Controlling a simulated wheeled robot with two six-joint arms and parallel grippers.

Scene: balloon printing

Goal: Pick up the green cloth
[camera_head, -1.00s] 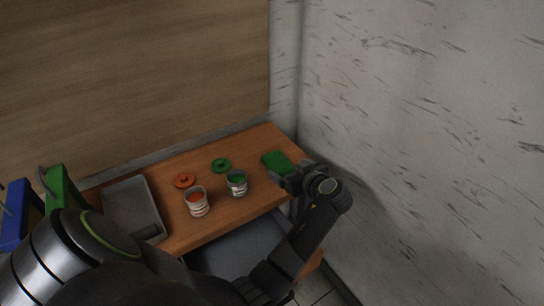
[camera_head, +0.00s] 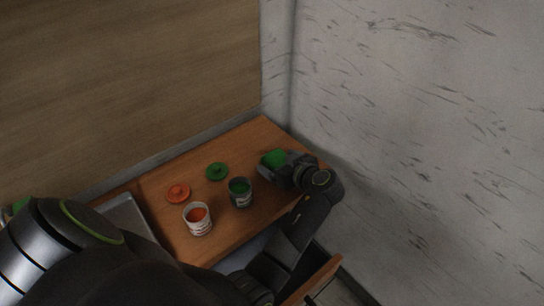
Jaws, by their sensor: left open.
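The green cloth (camera_head: 273,156) lies near the right end of the wooden table, partly hidden behind my gripper. My left gripper (camera_head: 270,168) is at the near side of the cloth, pointing left and open. Its fingers are small and dark, and I cannot tell whether they touch the cloth or stand just above it. My right gripper is not in view.
A pot of green paint (camera_head: 240,192) and a pot of orange paint (camera_head: 198,218) stand on the table (camera_head: 225,235). A green lid (camera_head: 217,172) and an orange lid (camera_head: 178,193) lie behind them. A grey tray (camera_head: 127,215) is at the left. Walls stand behind and right.

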